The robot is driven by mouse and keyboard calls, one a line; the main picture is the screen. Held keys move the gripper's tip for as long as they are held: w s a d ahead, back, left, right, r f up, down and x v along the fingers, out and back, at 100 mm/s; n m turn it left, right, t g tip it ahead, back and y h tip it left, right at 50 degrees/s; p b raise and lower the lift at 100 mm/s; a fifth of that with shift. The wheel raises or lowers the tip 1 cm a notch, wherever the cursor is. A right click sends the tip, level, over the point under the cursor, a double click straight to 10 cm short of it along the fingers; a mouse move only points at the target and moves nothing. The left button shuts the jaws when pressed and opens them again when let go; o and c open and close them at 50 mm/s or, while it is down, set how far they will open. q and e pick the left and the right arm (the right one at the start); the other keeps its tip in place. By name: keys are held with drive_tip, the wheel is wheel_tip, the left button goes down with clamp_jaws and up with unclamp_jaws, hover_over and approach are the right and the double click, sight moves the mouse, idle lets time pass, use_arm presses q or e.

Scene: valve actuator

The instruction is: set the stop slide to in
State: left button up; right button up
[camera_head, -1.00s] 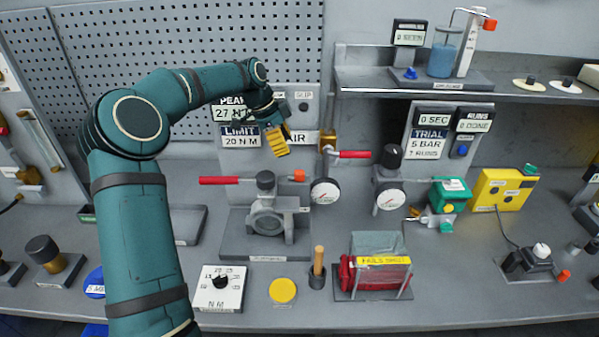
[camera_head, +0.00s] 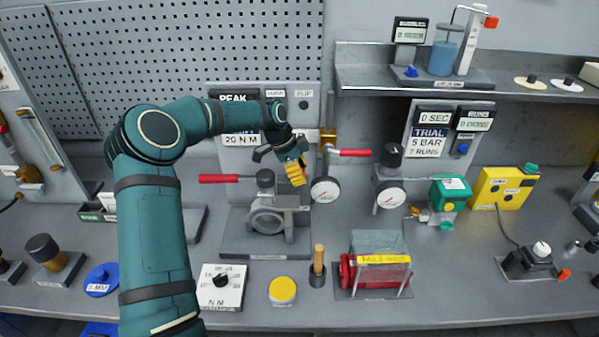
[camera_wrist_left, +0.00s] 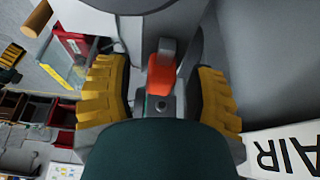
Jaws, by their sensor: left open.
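My left gripper (camera_head: 295,173), with yellow ribbed fingers, is at the right side of the grey valve fixture (camera_head: 265,222), just right of its dark knob. In the left wrist view the open fingers (camera_wrist_left: 160,92) stand on either side of a small orange block (camera_wrist_left: 162,76) on a grey bracket, with a gap on both sides. The block looks like the stop slide, but I see no label on it. In the head view my gripper hides it. My right gripper is not in view.
A red-handled lever (camera_head: 219,178) sticks out left of the fixture. A round gauge (camera_head: 325,190) and another red lever (camera_head: 355,153) are close to the right of my gripper. A dial block (camera_head: 221,287) and yellow disc (camera_head: 283,290) lie in front.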

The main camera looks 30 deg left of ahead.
use_arm(q)
clamp_jaws()
drive_tip(key=shift+s+a, duration=0.45)
drive_tip(key=shift+a, duration=0.15)
drive_tip(key=shift+s+a, duration=0.4)
drive_tip(key=shift+a, duration=0.2)
unclamp_jaws()
drive_tip(key=shift+w, duration=0.1)
drive_tip(key=v, duration=1.2)
